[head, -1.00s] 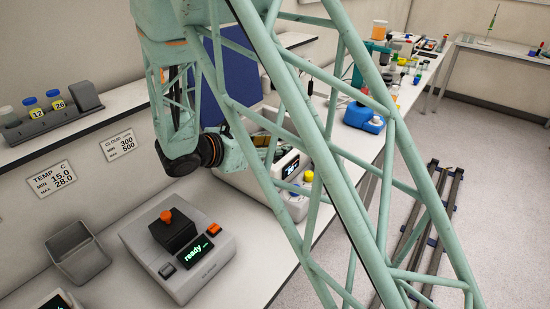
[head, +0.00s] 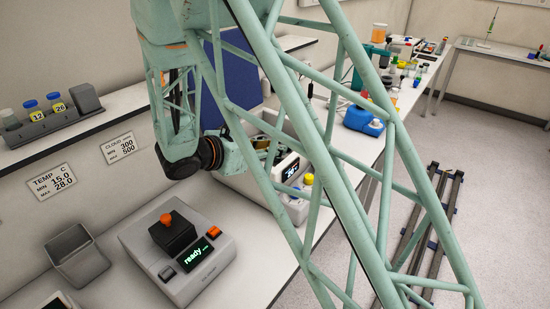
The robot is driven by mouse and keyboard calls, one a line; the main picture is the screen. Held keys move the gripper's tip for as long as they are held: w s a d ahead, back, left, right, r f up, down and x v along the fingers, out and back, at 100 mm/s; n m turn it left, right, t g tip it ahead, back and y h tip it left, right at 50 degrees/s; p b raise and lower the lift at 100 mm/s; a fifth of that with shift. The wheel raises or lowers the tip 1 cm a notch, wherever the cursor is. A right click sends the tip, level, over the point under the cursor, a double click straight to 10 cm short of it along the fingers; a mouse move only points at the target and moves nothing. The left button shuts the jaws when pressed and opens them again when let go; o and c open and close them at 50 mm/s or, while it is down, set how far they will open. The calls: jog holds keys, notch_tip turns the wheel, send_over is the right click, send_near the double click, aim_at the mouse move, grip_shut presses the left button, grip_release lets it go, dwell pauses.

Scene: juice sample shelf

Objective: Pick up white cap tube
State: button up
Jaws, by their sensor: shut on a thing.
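My gripper (head: 268,149) is over the open-topped grey-white machine at the middle of the head view, partly hidden behind my arm's green lattice. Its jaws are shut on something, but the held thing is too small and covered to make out. I cannot tell whether another white cap tube is at the gripper.
A "ready" device (head: 205,270) and an empty grey bin (head: 78,256) stand in front. The rack (head: 45,123) also holds two blue-capped tubes, 32 and 26.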

jog(key=shift+r, duration=0.15)
notch_tip(320, 180, up, 18)
jog(key=p, duration=0.3)
dwell(0.6)
jog(key=shift+w+d, duration=0.1)
dwell(0.7)
